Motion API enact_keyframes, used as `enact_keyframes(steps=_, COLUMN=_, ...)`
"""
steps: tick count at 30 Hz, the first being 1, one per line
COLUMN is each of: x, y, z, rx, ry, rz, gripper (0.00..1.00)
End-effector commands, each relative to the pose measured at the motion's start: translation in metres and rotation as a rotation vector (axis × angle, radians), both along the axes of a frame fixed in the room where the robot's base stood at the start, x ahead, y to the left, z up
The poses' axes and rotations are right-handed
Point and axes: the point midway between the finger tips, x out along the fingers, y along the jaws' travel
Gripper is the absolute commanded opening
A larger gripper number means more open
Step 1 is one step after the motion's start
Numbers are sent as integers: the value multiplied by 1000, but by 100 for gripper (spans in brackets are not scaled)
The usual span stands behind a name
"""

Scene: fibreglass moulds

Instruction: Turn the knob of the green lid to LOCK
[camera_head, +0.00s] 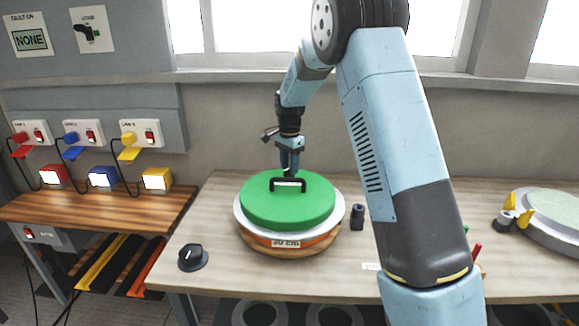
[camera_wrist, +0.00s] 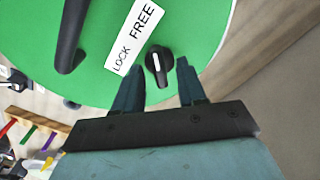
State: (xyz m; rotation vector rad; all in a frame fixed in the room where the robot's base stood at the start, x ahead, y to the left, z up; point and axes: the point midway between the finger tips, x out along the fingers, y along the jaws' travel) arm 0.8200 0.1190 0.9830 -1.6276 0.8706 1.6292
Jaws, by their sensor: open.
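The green lid (camera_head: 287,205) lies on a round white-rimmed vessel on the bench and fills much of the wrist view (camera_wrist: 215,25). It has a black bar handle (camera_head: 288,181). In the wrist view a black knob (camera_wrist: 158,66) with a white line sits on the lid beside a white label (camera_wrist: 134,38) reading LOCK and FREE. The line runs nearly upright in the picture, its upper end nearer FREE than LOCK. My gripper (camera_wrist: 157,77) is open, its fingers on either side of the knob; whether they touch it is unclear. In the head view my gripper (camera_head: 289,165) is behind the handle, and the knob is hidden.
A loose-looking black dial (camera_head: 193,257) stands at the bench's front left, and a small black cylinder (camera_head: 357,217) is right of the vessel. Another round mould (camera_head: 555,212) with yellow clamps is at far right. Colored switch boxes (camera_head: 140,133) are at left.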

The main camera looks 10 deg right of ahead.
Motion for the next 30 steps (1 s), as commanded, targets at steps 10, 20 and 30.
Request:
enact_keyframes(steps=10, x=0, y=0, z=-6, rx=0, ry=0, rz=0, gripper=40)
enact_keyframes(steps=20, x=0, y=0, z=-6, rx=0, ry=0, rz=0, gripper=14)
enact_keyframes(steps=30, x=0, y=0, z=-6, rx=0, ry=0, rz=0, gripper=0)
